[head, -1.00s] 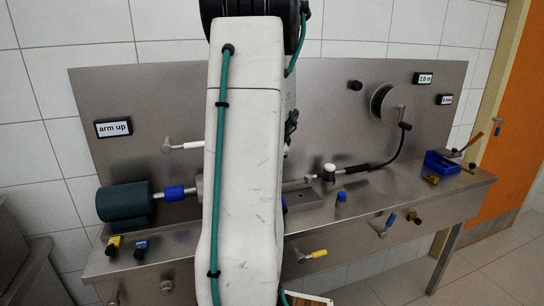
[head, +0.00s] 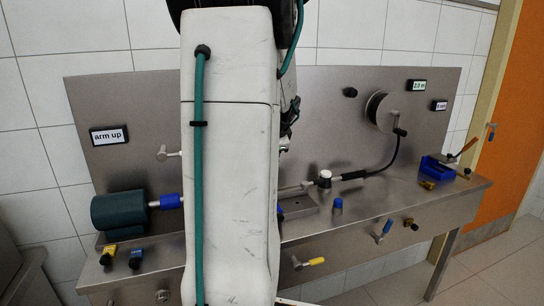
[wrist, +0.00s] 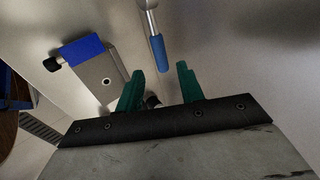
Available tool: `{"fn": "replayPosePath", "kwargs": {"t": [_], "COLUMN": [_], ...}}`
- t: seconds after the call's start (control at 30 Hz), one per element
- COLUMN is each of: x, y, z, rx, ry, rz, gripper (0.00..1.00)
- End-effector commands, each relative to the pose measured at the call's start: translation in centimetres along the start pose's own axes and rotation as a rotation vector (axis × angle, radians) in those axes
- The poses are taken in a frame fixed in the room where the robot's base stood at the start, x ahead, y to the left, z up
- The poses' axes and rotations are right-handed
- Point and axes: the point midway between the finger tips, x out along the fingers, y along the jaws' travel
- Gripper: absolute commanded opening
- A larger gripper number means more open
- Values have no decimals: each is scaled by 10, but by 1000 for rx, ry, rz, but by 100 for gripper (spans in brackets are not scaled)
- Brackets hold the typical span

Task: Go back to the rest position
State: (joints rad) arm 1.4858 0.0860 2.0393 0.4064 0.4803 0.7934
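My gripper (wrist: 158,85) shows in the wrist view with two green fingers held apart and nothing between them. A blue-handled lever (wrist: 159,53) is ahead of the fingers, apart from them. In the head view my white arm stands upright in front of the bench and hides its middle part; my gripper is hidden there.
Yellow (head: 314,262) and blue (head: 384,229) levers stick out of the bench front. A sign (head: 109,136) reads "arm up". Floor at lower right is clear.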

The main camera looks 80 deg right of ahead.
Motion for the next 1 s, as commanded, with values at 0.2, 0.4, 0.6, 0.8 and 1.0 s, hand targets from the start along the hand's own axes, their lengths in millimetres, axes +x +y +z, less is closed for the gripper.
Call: {"fn": "replayPosePath", "kwargs": {"t": [0.2,0.4,0.6,0.8,1.0], "x": [-3,-2,-2,0,-21], "y": [0,0,0,18,68], "z": [0,0,0,10,74], "rx": [0,0,0,-126,-450], "ry": [0,0,0,-49,-204], "rz": [0,0,0,64,203], "gripper": [38,38,38,38,38]}}
